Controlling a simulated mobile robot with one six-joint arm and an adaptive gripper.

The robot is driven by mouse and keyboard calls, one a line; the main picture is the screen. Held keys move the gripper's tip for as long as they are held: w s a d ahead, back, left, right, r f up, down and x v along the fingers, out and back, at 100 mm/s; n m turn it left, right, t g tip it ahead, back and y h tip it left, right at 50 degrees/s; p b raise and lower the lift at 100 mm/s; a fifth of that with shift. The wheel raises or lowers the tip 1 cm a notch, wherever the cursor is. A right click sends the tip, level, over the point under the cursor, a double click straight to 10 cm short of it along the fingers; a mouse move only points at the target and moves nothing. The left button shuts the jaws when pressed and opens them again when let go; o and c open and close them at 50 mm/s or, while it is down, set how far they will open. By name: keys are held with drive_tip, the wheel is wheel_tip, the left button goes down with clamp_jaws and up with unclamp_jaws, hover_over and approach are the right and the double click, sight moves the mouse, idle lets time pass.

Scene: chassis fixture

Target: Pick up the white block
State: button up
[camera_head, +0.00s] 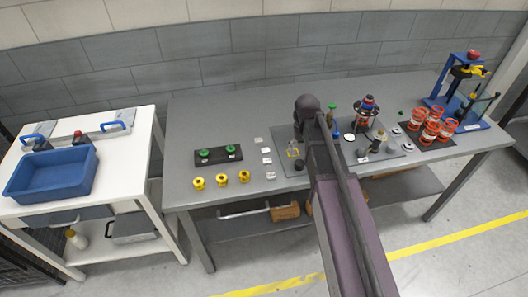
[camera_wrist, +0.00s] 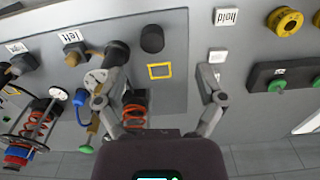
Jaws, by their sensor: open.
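The white blocks lie outside the fingers. In the head view my arm partly hides the plate.
A white "hold" label (camera_wrist: 226,16) lies near the block. A black holder with green-topped parts (camera_head: 218,155) and several yellow spools (camera_head: 221,180) are to the left. A black cylinder (camera_wrist: 152,38) and orange springs stand near my fingers. A blue bin (camera_head: 52,175) sits on the white table.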

drive_tip(key=w+a+n, duration=0.2)
drive_tip(key=w+a, duration=0.9)
drive_tip(key=a, duration=0.2)
drive_tip(key=shift+w+r, duration=0.2)
drive_tip(key=shift+w, duration=0.2)
drive_tip(key=shift+f, duration=0.15)
drive_tip(key=b, duration=0.8)
hover_over(265, 150)
drive_tip(key=f, duration=0.8)
drive_tip(key=shift+w+d+f, duration=0.2)
drive_tip(key=shift+f+b, duration=0.15)
drive_tip(key=shift+b, duration=0.2)
drive_tip(key=f+b, duration=0.3)
drive_tip(key=shift+s+a, duration=0.15)
drive_tip(key=shift+s, duration=0.15)
drive_tip(key=shift+f+b, duration=0.9)
drive_tip(key=shift+f, duration=0.05)
drive_tip(key=c, duration=1)
